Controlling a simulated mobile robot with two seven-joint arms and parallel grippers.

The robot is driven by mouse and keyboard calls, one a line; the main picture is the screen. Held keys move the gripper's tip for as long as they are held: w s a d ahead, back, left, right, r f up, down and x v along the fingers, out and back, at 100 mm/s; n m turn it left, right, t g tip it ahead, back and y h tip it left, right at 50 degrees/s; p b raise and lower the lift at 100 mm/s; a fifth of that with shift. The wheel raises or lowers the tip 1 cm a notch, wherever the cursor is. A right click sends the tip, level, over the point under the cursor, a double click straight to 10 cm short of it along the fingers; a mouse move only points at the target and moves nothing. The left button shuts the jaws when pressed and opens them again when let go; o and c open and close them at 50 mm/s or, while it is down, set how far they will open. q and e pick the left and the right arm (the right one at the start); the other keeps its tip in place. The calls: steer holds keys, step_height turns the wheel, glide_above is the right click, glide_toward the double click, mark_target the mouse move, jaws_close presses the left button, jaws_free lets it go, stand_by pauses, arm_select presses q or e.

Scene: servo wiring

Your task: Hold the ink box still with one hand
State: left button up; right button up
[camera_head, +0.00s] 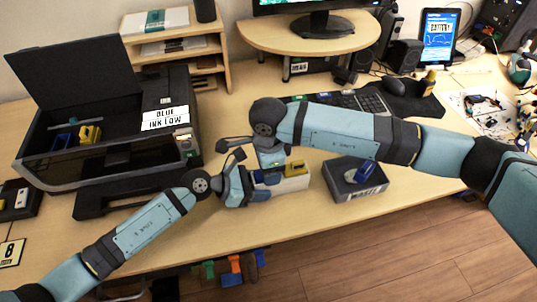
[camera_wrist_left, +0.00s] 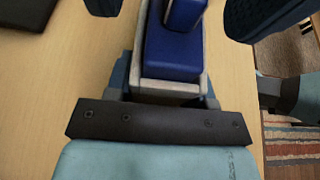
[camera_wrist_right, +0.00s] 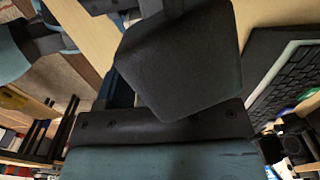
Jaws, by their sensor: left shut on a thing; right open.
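The ink box (camera_head: 292,185) is a small white open box on the table's front part, with a yellow cartridge (camera_head: 295,168) showing in it. My left gripper (camera_head: 262,188) is shut on the box from the left. In the left wrist view the white box rim (camera_wrist_left: 170,88) sits between the fingers, and a blue cartridge (camera_wrist_left: 172,52) stands inside. My right gripper (camera_head: 271,165) is just above the left end of the box, pointing down and open. Its fingertips are mostly hidden, and a dark block fills the middle of the right wrist view.
A black printer (camera_head: 110,120) with its lid raised stands at the left, with yellow and blue cartridges inside. A dark waste box (camera_head: 355,183) holding a blue piece is right of the ink box. A keyboard (camera_head: 350,103) lies behind. The table's front edge is close.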

steer(key=shift+f, duration=0.35)
steer(key=c, duration=1)
steer(key=shift+r, duration=1.65)
steer(key=shift+c, duration=0.2)
steer(key=shift+r, duration=1.9)
arm_select(q)
steer(key=o, duration=1)
